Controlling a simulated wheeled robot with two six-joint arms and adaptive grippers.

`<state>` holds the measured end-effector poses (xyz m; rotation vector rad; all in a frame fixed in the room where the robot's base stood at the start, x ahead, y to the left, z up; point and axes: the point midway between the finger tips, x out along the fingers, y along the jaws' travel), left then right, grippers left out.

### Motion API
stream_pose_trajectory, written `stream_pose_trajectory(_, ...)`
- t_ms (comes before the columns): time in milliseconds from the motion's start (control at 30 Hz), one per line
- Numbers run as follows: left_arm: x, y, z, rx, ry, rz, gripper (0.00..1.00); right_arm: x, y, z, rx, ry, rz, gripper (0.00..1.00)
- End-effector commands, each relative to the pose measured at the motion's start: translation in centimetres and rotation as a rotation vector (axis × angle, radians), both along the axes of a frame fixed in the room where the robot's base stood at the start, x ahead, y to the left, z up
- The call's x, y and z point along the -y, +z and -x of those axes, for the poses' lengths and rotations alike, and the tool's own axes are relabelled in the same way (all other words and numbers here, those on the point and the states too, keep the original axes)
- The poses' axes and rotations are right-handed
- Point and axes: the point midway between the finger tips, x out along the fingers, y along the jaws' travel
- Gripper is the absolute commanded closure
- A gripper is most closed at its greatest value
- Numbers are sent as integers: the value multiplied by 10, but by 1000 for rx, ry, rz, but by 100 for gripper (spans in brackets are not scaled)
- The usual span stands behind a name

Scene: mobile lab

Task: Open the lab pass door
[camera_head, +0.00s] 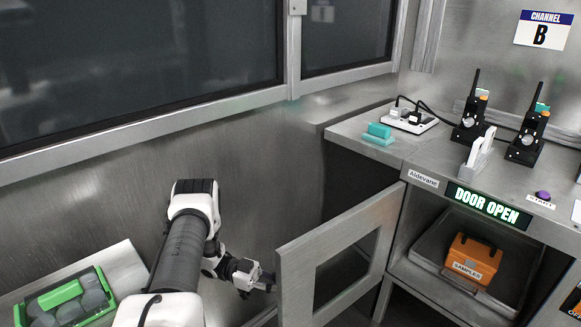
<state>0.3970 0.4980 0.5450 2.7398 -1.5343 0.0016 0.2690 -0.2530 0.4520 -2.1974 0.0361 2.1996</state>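The pass door (384,218), a grey metal frame with a window opening, stands swung open at the lower middle. It is on the left side of the compartment under the counter. The lit sign (487,204) above the compartment reads "DOOR OPEN" in green. An orange case (472,260) labelled "SAMPLES" sits on a tray (428,262) inside the compartment. My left gripper (265,279) is just left of the door's free edge, pointing right. Whether it touches the door, and how far its fingers are apart, I cannot tell. My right gripper is out of view.
A purple button (543,195) labelled "START" is on the counter (425,150). Two black radios (470,122) (527,140) stand in holders behind it. A teal block (379,131) is at the counter's left. A green-framed box (64,300) is at lower left.

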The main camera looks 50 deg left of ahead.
Motion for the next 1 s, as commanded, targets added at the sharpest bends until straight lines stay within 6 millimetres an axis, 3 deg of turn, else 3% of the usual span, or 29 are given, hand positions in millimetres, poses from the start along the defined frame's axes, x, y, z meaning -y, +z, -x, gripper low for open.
stream_pose_trajectory(533,-7,-2,3,-4,9,-1,100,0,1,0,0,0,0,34)
stream_pose_trajectory(567,-7,-2,3,-4,9,-1,78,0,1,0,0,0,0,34)
stream_pose_trajectory(600,-7,-2,3,-4,9,-1,64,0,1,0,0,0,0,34)
stream_pose_trajectory(633,-7,-1,3,-4,9,-1,59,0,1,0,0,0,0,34)
stream_pose_trajectory(1000,-11,-1,5,-2,10,-2,59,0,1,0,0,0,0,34)
